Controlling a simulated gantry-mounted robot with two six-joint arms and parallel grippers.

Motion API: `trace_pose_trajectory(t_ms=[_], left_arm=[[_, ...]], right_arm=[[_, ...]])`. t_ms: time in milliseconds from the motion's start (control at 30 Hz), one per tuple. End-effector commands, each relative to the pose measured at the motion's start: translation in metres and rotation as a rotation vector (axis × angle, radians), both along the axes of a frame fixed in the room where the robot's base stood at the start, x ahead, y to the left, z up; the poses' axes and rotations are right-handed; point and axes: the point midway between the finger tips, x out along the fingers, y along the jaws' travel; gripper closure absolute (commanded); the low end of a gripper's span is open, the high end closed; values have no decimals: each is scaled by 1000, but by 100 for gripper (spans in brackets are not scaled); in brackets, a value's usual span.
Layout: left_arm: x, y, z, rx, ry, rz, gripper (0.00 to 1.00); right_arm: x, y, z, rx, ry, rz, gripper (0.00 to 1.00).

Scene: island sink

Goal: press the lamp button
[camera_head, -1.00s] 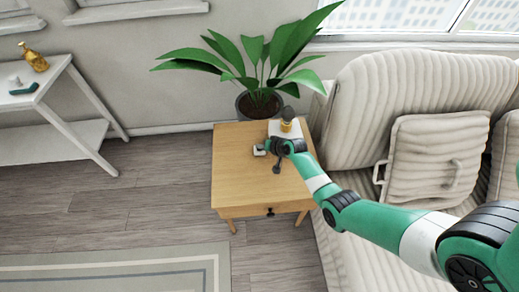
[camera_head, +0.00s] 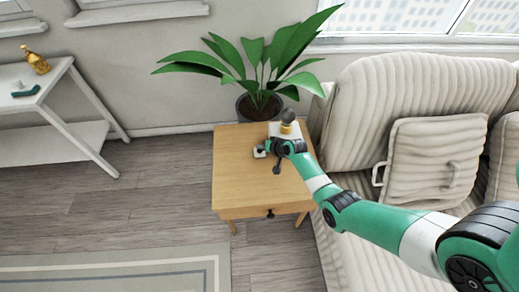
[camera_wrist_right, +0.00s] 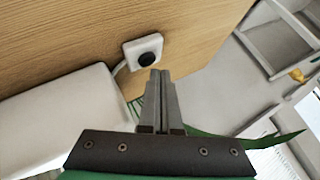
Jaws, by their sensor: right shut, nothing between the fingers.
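The lamp button is a black round knob on a small white square plate, on the wooden side table (camera_head: 235,190). The button (camera_wrist_right: 149,58) shows clearly in the right wrist view, just beyond my fingertips; in the head view its white plate (camera_head: 259,153) shows beside my gripper. The lamp (camera_head: 287,126) has a pale base, gold socket and dark bulb, partly hidden by my arm. Its pale base (camera_wrist_right: 55,120) also fills the left of the wrist view. My right gripper (camera_wrist_right: 160,73) is shut and empty, its tips close to the button; contact cannot be told. My left gripper is out of view.
A potted plant (camera_head: 262,103) stands behind the side table. A striped sofa (camera_head: 365,100) is at the right, under my arm. A white shelf table (camera_head: 60,72) with a gold bottle (camera_head: 36,58) is at the left. The front of the tabletop is clear.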

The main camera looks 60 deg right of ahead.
Motion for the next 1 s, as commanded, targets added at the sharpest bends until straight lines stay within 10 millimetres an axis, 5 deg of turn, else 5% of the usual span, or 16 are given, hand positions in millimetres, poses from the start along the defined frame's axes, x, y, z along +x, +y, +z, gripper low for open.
trace_pose_trajectory(t_ms=[233, 700, 1000], left_arm=[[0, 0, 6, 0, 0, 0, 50], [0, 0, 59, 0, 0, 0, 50], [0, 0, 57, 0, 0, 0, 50]], right_arm=[[0, 0, 6, 0, 0, 0, 100], [0, 0, 60, 0, 0, 0, 100], [0, 0, 59, 0, 0, 0, 100]])
